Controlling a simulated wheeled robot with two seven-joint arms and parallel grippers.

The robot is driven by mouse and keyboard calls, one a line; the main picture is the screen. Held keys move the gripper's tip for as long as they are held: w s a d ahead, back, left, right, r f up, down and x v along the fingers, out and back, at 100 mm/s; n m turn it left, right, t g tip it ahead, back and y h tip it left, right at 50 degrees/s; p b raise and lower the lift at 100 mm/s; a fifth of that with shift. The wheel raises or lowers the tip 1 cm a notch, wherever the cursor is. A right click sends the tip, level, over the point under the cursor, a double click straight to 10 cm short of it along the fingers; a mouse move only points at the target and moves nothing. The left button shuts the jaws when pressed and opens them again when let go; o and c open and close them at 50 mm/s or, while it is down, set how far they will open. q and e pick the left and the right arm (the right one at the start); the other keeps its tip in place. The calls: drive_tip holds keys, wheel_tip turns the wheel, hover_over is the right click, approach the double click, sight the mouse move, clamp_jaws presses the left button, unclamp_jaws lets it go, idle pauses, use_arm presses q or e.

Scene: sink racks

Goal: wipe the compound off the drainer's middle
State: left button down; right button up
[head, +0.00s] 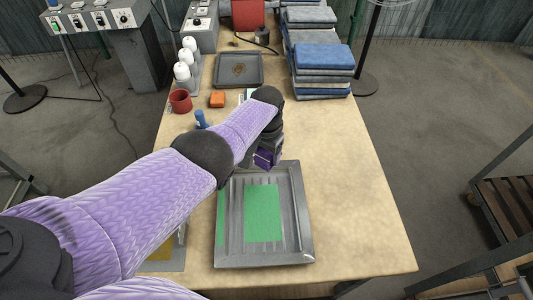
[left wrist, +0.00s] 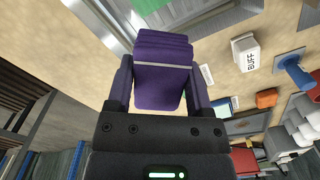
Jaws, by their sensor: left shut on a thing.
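The drainer (head: 305,222) is a grey ribbed metal tray on the near part of the table. A bright green patch of compound (head: 263,213) covers its middle, and a narrow green strip (head: 221,216) shows along its left side. My left gripper (head: 268,150) is over the drainer's far edge, mostly hidden by my own wrist. In the left wrist view its fingers (left wrist: 158,90) are shut on a purple block (left wrist: 160,75). Green compound (left wrist: 150,4) shows at the top of that view, apart from the block. My right gripper is not in view.
Behind the drainer are a blue-handled tool (head: 200,118), an orange block (head: 217,99), a red cup (head: 180,101) and a dark tray (head: 239,70). Folded blue cloths (head: 322,70) are stacked at the far right. A white BUFF block (left wrist: 246,53) shows in the wrist view. The table right of the drainer is clear.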

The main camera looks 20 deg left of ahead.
use_arm(q)
wheel_tip(320, 180, up, 4)
drive_tip(key=p, duration=0.2)
drive_tip(key=shift+p, duration=0.3)
drive_tip(key=shift+f, duration=0.15)
wheel_tip(320, 180, up, 3)
drive_tip(key=p, duration=0.2)
drive_tip(key=shift+p, duration=0.35)
